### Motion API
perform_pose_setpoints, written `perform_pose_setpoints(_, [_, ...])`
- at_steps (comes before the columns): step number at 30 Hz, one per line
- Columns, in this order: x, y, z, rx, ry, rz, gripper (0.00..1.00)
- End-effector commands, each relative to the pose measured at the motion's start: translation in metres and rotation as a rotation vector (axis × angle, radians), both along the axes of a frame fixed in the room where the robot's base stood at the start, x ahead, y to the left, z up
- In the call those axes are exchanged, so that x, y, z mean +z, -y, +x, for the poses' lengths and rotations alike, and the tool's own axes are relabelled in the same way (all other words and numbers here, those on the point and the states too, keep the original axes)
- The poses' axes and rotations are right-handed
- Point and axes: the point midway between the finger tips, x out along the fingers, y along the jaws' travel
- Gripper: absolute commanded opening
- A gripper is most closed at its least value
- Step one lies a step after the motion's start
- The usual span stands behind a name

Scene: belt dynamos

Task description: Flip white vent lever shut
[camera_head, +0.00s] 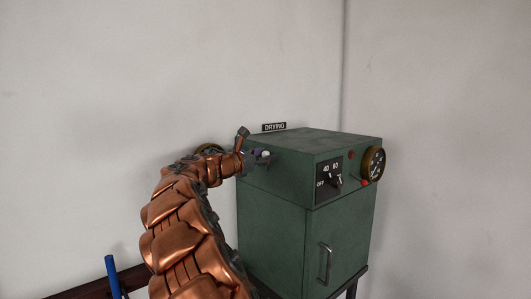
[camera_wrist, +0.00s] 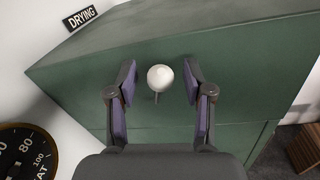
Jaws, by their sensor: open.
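The white vent lever shows in the wrist view as a round white knob (camera_wrist: 160,77) on a short thin stem, at the side of the green cabinet (camera_wrist: 185,45). In the head view the white knob (camera_head: 265,154) is small, at the left side of the cabinet (camera_head: 270,225) near its top. My gripper (camera_wrist: 160,88) is open, with one purple-padded finger on each side of the knob. Gaps show between the knob and both fingers. In the head view my gripper (camera_head: 259,158) is at the cabinet's upper left side, partly hidden by my arm.
A "DRYING" sign (camera_head: 274,127) is on the wall behind the cabinet. The front has a dial switch (camera_head: 328,180), a round gauge (camera_head: 373,164), a red knob (camera_head: 365,183) and a door handle (camera_head: 325,263). Another gauge (camera_wrist: 22,150) is at lower left in the wrist view.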

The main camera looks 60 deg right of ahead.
Motion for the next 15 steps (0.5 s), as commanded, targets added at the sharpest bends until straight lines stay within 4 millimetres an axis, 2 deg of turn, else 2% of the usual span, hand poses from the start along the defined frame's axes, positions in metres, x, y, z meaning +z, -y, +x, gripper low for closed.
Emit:
perform_pose_setpoints(10, [0.0001,0.0047,-0.0009,0.000,0.000,-0.001,0.51])
perform_pose_setpoints(11, [0.0001,0.0047,-0.0009,0.000,0.000,0.000,0.50])
perform_pose_setpoints(15, [0.0001,0.0046,-0.0010,0.000,0.001,-0.001,0.36])
